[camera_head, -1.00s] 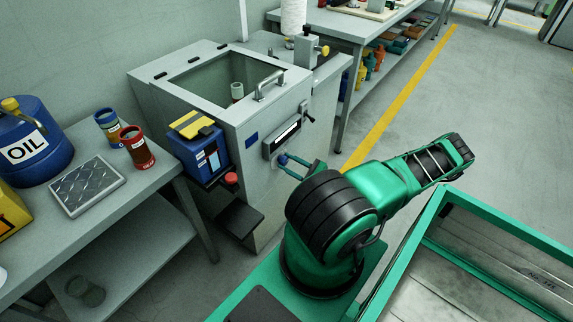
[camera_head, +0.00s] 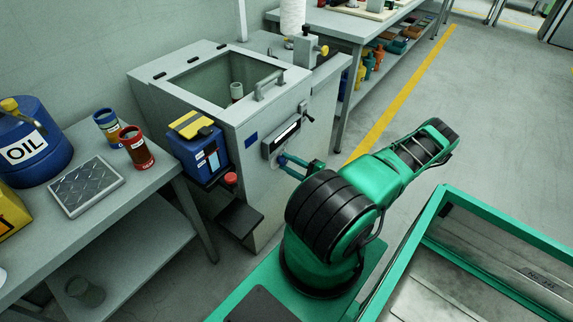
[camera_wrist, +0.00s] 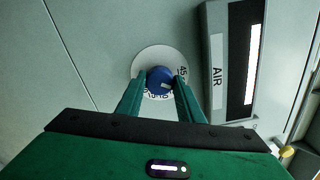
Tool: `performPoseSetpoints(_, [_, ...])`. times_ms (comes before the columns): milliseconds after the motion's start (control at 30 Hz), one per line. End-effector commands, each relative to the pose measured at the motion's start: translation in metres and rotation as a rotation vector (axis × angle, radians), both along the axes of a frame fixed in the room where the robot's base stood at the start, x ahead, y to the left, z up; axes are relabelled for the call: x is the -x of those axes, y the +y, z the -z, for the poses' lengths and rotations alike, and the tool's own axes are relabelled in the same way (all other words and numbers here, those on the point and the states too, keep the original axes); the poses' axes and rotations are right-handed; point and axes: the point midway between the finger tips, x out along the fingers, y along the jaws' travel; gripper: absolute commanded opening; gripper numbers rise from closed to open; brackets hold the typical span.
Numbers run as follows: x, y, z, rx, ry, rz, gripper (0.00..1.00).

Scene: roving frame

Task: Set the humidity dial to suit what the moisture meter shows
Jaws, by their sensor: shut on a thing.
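The humidity dial is a blue round knob (camera_wrist: 160,80) on a white disc (camera_wrist: 147,60) with printed numbers, of which "45" is readable; most of the scale is hidden by my fingers. My gripper (camera_wrist: 160,88) is shut on the blue knob, one finger on each side. In the head view my gripper (camera_head: 284,160) reaches the front of the grey cabinet (camera_head: 262,193), below a slot-like display panel (camera_head: 281,139). In the wrist view a panel labelled "AIR" (camera_wrist: 217,75) with a blank bright strip stands right of the dial. I cannot make out a moisture meter reading.
A blue box with a yellow top (camera_head: 197,150) and a red button (camera_head: 231,179) sit left of the dial on the cabinet. A side table (camera_head: 130,195) holds an oil can (camera_head: 30,145) and two jars. A green-rimmed bin (camera_head: 490,228) is at lower right.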

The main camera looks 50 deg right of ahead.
Motion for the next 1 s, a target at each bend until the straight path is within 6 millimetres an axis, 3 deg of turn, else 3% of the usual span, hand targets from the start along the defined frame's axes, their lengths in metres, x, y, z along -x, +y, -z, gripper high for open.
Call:
performPoseSetpoints(567, [0.0019, 0.0001, 0.0039, 0.033, 0.007, 0.001, 0.11])
performPoseSetpoints(600, [0.0019, 0.0002, 0.0039, 0.033, 0.007, 0.001, 0.38])
performPoseSetpoints(667, [0.0018, 0.0002, 0.0036, 0.033, 0.006, 0.001, 0.53])
performPoseSetpoints(1000, [0.0025, 0.0, 0.0015, 0.032, 0.001, 0.001, 0.53])
